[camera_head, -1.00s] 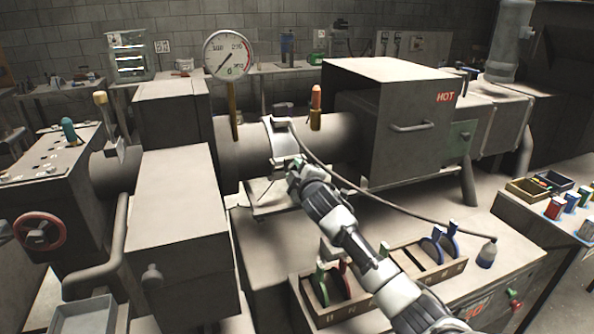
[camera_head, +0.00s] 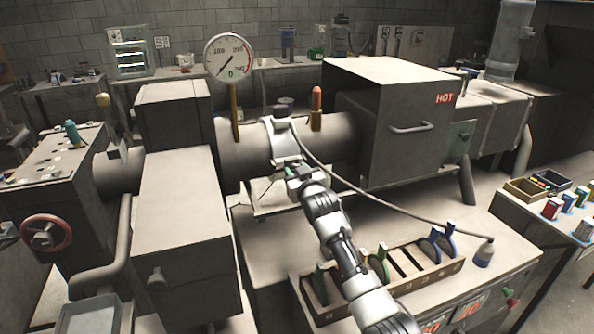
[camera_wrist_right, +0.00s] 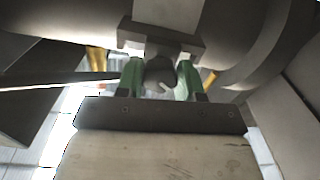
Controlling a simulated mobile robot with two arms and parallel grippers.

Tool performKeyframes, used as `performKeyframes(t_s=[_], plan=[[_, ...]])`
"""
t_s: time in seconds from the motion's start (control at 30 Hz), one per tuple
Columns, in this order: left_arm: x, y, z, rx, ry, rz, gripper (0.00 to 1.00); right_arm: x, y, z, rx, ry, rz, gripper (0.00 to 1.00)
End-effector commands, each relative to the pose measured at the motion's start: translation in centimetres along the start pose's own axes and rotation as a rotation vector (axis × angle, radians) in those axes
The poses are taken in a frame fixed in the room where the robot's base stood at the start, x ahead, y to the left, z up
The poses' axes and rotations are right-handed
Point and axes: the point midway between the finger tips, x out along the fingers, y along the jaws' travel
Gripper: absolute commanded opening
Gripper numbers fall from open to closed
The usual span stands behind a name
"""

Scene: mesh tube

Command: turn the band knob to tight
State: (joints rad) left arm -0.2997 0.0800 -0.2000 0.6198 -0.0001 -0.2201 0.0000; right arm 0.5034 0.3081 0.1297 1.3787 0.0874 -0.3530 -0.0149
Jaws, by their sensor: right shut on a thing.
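The metal band (camera_head: 284,140) wraps around the grey horizontal tube (camera_head: 335,133), with a light plate down its front. My right gripper (camera_head: 290,172) is at the band's lower front, and the knob is hidden there in the head view. In the right wrist view, a dark grey knob (camera_wrist_right: 160,72) sits below the band's block (camera_wrist_right: 168,12). The green fingers of my right gripper (camera_wrist_right: 160,80) stand on both sides of it and are shut on it. My left gripper is not in view.
A dial gauge (camera_head: 229,56) stands on a post by the tube. A box marked HOT (camera_head: 370,100) is at the tube's right. A rack (camera_head: 445,275) with coloured rings stands in front.

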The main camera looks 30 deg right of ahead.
Motion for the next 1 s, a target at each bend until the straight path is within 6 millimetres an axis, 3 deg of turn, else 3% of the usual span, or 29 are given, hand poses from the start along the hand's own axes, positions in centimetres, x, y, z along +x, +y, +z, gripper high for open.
performKeyframes(t_s=[1.0], plan=[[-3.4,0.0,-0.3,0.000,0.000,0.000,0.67,0.0,-0.4,0.0,0.969,-0.006,0.001,0.13]])
